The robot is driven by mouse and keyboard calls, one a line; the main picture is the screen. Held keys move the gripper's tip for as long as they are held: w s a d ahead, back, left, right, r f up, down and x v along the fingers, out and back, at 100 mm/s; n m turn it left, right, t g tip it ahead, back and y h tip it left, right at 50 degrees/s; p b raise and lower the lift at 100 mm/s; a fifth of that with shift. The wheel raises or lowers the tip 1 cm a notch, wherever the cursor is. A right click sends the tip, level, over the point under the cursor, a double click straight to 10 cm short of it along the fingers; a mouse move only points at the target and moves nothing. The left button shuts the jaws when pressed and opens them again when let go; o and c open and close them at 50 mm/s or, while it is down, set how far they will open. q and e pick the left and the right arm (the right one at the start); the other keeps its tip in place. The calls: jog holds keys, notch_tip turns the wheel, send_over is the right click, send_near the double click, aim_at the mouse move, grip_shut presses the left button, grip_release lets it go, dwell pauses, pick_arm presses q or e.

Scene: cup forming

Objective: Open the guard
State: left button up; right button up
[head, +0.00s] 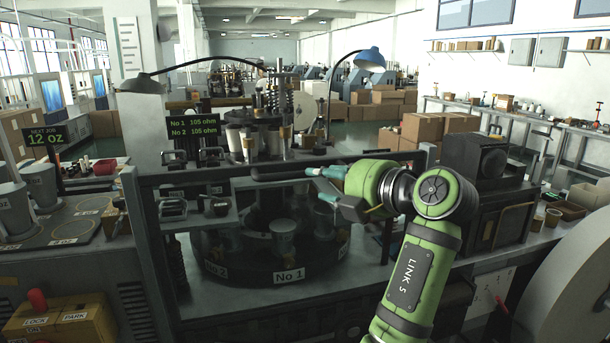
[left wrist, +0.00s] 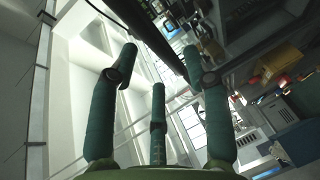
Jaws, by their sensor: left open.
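The guard is a dark metal frame (head: 148,240) with a see-through panel in front of the round cup-forming turret (head: 255,277). A thick black handle bar (head: 280,173) lies along its upper part, and the guard appears closed. My left gripper (head: 322,182) has teal fingers spread open at the right end of this bar. I cannot tell whether they touch it. In the left wrist view, the three fingers (left wrist: 156,75) are apart with nothing between them. A dark bar (left wrist: 150,35) runs diagonally beyond their tips. My right gripper is not in view.
A yellow control box (head: 55,318) with a red knob stands at the lower left. Grey cups (head: 40,183) stand at the left. A black box unit (head: 488,160) stands right of the guard.

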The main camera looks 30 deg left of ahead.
pick_arm(q)
jog(key=shift+n, duration=0.3)
jog(key=p+x, duration=0.1)
jog(key=x, duration=0.1)
jog(key=p+x, duration=0.2)
jog(key=r+p+x, duration=0.1)
jog(key=x, duration=0.2)
jog(key=shift+s+a+r, duration=0.1)
grip_shut()
